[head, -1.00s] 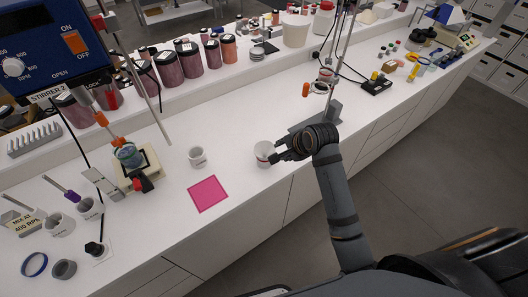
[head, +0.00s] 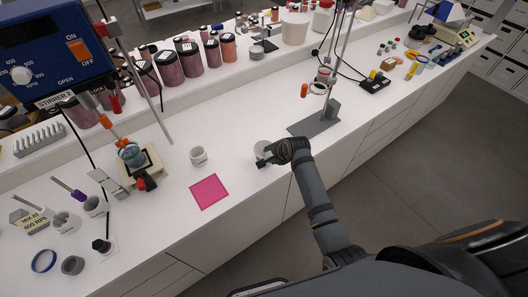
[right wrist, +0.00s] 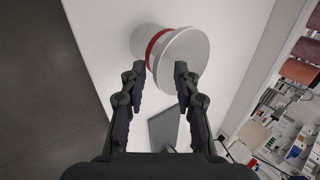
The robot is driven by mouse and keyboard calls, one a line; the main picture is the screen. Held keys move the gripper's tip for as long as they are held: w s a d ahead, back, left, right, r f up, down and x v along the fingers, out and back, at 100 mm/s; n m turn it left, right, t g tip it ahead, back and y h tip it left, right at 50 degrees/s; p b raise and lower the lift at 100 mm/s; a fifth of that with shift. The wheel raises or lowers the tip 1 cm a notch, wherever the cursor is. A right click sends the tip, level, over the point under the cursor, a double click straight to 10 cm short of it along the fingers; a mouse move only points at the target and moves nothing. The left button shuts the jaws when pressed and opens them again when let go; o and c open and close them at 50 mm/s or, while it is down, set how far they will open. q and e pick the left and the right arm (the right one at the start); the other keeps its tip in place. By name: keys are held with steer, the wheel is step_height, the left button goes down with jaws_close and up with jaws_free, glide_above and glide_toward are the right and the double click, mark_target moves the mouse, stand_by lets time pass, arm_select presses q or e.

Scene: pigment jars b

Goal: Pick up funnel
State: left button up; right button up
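A pale cup-like piece (head: 262,147) stands at the front of the bench, partly hidden by my right gripper (head: 264,160). In the right wrist view it is a white cylinder with a red band and a wide pale disc end (right wrist: 186,55). My right gripper (right wrist: 158,75) is open there, its fingertips just short of the piece, with nothing between them. I cannot tell whether this piece is the funnel. A small pale vessel (head: 320,88) in the stand's ring could also be a funnel. My left gripper is not in view.
A grey stand base (head: 315,123) is behind my right gripper; its rod rises high. A white cup (head: 198,157) and a pink square (head: 209,192) are to the left. A stirrer setup (head: 139,172) is farther left. The bench between is clear.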

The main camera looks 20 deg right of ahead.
steer(key=shift+s, duration=0.1)
jaws_close()
steer(key=shift+r, duration=0.1)
